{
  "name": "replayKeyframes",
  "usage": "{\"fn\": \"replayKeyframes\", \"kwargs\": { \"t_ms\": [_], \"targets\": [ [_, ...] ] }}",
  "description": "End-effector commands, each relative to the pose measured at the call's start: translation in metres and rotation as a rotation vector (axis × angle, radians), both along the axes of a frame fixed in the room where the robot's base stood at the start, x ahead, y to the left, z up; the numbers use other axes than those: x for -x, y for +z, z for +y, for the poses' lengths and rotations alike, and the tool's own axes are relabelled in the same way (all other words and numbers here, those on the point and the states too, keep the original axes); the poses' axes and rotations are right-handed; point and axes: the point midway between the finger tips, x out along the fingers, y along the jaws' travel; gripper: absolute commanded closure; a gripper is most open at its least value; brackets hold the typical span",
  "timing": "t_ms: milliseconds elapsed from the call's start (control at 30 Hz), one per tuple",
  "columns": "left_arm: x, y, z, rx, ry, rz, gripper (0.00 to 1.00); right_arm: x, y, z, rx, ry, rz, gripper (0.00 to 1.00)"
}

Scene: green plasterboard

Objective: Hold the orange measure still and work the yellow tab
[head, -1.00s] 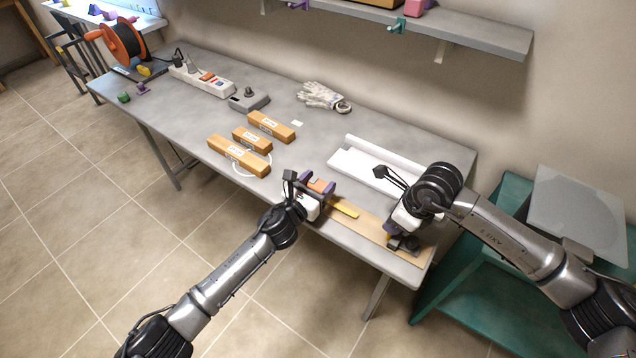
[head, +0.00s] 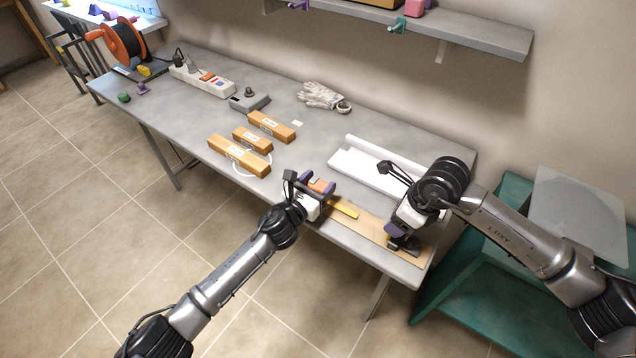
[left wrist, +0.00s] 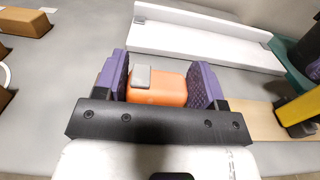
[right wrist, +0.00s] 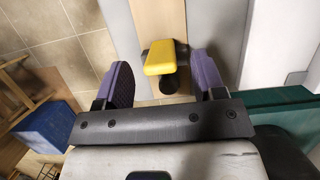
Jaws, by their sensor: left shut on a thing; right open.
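The orange measure (left wrist: 158,88) sits between the purple pads of my left gripper (left wrist: 160,82), which is shut on it, with a grey block on its top. In the head view the left gripper (head: 318,188) holds the measure (head: 320,186) at the table's front edge. A yellow strip (head: 343,208) lies on the board beside it. In the right wrist view a yellow tab (right wrist: 159,57) with a dark knob under it stands at the board's end. My right gripper (right wrist: 160,85) is open, its fingers short of the tab and on either side of it.
The wooden board (head: 370,227) runs along the table's front edge. A white channel (head: 375,168) lies behind it. Cardboard boxes (head: 239,157), a glove (head: 320,96) and a power strip (head: 203,80) are farther left. A green cart (head: 480,245) stands right of the table.

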Motion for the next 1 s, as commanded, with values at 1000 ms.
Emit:
{"fn": "replayKeyframes", "kwargs": {
  "t_ms": [1000],
  "targets": [
    [0.000,0.001,-0.001,0.003,-0.002,-0.001,0.67,0.016,0.097,-0.025,0.000,-0.003,-0.002,0.37]
  ]
}}
